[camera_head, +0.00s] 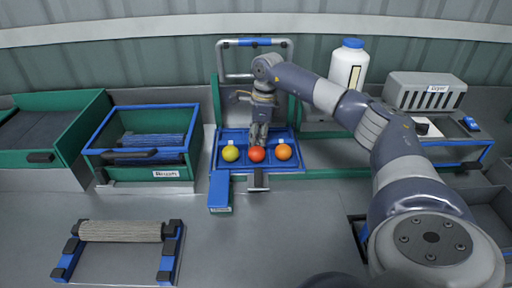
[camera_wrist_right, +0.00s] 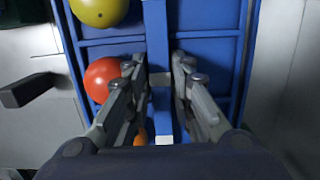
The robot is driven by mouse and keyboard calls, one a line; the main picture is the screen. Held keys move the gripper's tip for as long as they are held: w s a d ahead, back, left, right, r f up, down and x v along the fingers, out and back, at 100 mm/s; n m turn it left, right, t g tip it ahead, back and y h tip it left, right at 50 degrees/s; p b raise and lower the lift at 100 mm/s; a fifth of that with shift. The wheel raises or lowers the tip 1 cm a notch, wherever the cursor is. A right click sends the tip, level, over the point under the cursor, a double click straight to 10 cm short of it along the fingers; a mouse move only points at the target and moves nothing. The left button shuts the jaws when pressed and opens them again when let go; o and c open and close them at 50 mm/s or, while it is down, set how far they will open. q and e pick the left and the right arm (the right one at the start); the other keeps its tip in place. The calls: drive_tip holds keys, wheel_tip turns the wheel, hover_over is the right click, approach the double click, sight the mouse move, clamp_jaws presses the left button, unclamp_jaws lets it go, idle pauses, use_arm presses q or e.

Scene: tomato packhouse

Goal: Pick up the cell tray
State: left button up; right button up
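The cell tray (camera_head: 217,160) is a blue, shallow tray with dividers on the bench at the centre of the head view. A yellow tomato (camera_head: 230,153), a red tomato (camera_head: 256,154) and an orange tomato (camera_head: 284,152) sit in its front row. My right gripper (camera_head: 259,140) points down over the tray's middle, behind the red tomato. In the right wrist view its fingers (camera_wrist_right: 160,75) lie close along both sides of the tray's raised blue centre bar (camera_wrist_right: 155,25) and appear to grip it. The fingertips' lower contact is partly hidden. My left gripper is out of view.
A green-and-blue crate (camera_head: 115,174) stands left of the tray, and a roller on a blue frame (camera_head: 120,231) lies front left. A blue box (camera_head: 220,190) sits by the tray's front edge.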

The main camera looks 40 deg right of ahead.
clamp_jaws()
